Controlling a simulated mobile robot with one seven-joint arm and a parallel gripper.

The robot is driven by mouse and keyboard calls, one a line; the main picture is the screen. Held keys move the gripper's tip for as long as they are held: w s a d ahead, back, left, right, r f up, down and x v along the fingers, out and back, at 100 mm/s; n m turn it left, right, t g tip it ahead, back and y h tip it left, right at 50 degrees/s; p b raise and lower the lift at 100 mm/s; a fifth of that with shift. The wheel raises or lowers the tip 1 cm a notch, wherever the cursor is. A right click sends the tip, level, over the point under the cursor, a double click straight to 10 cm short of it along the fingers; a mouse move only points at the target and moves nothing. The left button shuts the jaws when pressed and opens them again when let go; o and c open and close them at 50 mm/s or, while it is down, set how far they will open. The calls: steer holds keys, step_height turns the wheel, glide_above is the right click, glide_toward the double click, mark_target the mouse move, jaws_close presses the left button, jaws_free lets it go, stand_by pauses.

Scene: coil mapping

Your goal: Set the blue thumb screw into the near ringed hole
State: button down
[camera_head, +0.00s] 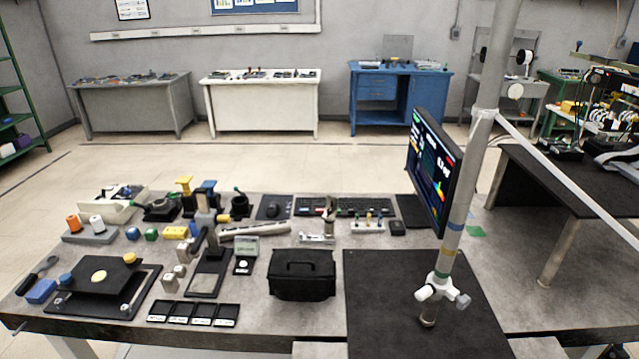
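A small blue round knob, likely the blue thumb screw (66,278), shows at the left edge of a raised black plate (112,270). The plate sits over a flat black base (148,284) at the table's left end. A yellow knob (130,257) is at the plate's back right corner, and a yellow disc (98,276) lies on its middle. A small light spot (124,307) shows on the base's near edge; I cannot tell whether it is the ringed hole. My gripper is not in view.
A blue block (40,291) and a dark-handled tool (36,275) lie left of the plate. Small black trays (193,314), a black case (302,275) and a black stand (210,268) are to its right. A grey post (455,222) rises beside the monitor (432,165).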

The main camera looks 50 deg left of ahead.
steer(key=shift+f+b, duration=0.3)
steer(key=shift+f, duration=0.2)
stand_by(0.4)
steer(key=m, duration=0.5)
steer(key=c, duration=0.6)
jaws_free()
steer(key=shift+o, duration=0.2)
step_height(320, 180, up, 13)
